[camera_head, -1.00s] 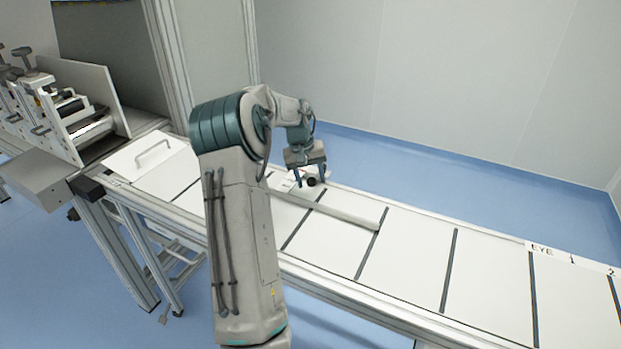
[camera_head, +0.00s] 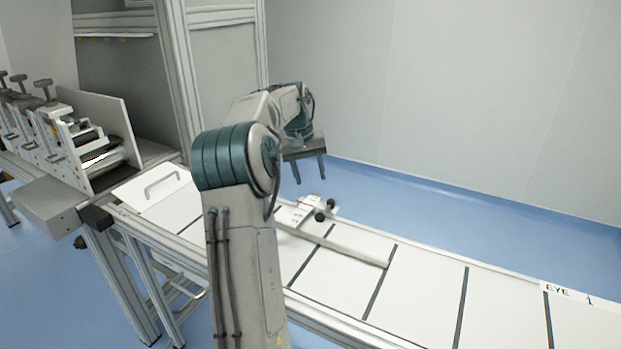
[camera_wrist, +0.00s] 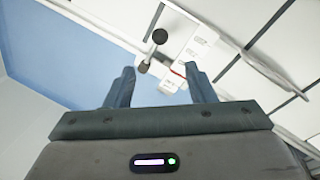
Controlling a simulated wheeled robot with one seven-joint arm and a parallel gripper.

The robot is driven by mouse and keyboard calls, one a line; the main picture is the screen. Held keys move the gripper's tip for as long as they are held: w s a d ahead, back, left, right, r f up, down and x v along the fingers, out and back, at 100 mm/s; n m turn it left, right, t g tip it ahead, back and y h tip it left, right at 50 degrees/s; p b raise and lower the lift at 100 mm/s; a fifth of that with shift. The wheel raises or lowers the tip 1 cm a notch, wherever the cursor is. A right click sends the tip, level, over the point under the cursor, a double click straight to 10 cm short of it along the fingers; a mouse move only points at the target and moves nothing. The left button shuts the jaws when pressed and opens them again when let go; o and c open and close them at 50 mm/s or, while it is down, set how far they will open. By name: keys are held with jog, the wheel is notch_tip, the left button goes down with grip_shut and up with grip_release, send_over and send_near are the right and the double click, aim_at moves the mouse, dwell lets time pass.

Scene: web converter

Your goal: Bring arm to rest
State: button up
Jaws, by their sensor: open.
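My gripper (camera_head: 310,174) is open and empty. In the head view it hangs in the air above the far edge of the conveyor table, its two fingers pointing down. Below it, apart from the fingers, a small white device with black knobs (camera_head: 322,214) sits on the table's far side. In the wrist view my gripper (camera_wrist: 163,90) shows both fingers spread, and the white device (camera_wrist: 198,48) with its dark knobs lies beyond them. My arm rises in front of the table and hides part of it.
The white-panelled conveyor table (camera_head: 425,285) runs to the right, with a long bar (camera_head: 345,250) lying across it. A white plate with a handle (camera_head: 150,190) and machine rollers (camera_head: 95,150) are at left. A tall frame (camera_head: 190,80) stands behind. Air right of my arm is free.

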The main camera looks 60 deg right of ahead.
dwell(0.5)
jog(key=w+a+r+n+t, duration=0.1)
jog(key=w+a+n, duration=0.15)
jog(key=a, duration=0.75)
jog(key=w+a+r+n+t, duration=0.1)
jog(key=w+a, duration=0.3)
jog(key=a, duration=0.6)
jog(key=w+a+r+n+t, duration=0.1)
jog(key=w+a+n, duration=0.15)
jog(key=a, duration=0.75)
jog(key=s+a+f+n, duration=0.1)
jog(key=s+a+f, duration=0.1)
jog(key=a, duration=0.6)
jog(key=s+a+f+n+t, duration=0.1)
jog(key=s+a+f+n, duration=0.1)
jog(key=s+a, duration=0.3)
jog(key=s+a+f+n+y, duration=0.1)
jog(key=s+a, duration=0.3)
jog(key=a, duration=0.6)
jog(key=shift+a+f+n+t, duration=0.3)
jog(key=shift+f+n+t, duration=0.1)
jog(key=shift+f+n, duration=0.2)
jog(key=c, duration=0.3)
jog(key=shift+d, duration=0.1)
